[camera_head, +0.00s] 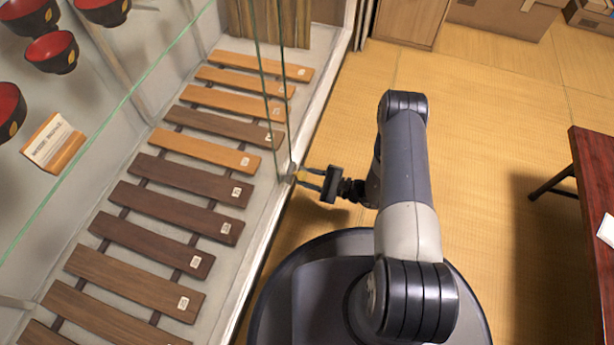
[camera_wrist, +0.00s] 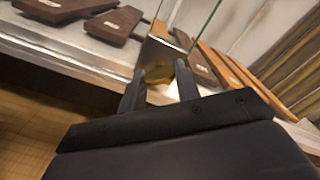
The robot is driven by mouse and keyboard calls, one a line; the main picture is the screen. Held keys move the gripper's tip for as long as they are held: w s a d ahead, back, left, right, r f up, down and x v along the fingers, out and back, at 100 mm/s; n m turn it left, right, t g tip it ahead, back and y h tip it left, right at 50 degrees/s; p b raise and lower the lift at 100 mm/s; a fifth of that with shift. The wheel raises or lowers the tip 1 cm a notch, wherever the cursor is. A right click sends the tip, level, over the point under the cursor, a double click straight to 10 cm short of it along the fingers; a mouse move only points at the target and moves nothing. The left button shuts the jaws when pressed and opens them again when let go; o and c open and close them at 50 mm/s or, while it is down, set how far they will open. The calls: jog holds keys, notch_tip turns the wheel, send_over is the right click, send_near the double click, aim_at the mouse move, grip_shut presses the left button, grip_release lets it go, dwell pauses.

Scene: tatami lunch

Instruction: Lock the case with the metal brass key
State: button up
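The case is a long glass display case (camera_head: 309,129) at the left in the head view. A small grey metal lock plate (camera_head: 291,171) sits at the lower end of its glass edges; a metal plate also shows in the wrist view (camera_wrist: 156,58). A yellow brass piece, seemingly the key (camera_head: 302,178), is right at the plate, between my fingertips. It shows as a gold patch in the wrist view (camera_wrist: 183,75). My gripper (camera_head: 308,179) points left at the plate, its fingers apart with the brass between them. How deep the key sits is hidden.
Dark and light wooden slats (camera_head: 178,213) with small tags lie inside the case, with red-black bowls (camera_head: 52,52) and a sign (camera_head: 53,143) on the left. A dark red table (camera_head: 598,190) stands at the right. Tatami floor (camera_head: 480,130) between is clear.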

jog(key=c, duration=0.5)
jog(key=shift+o, duration=0.2)
jog(key=shift+m, duration=4.1)
jog(key=o, duration=1)
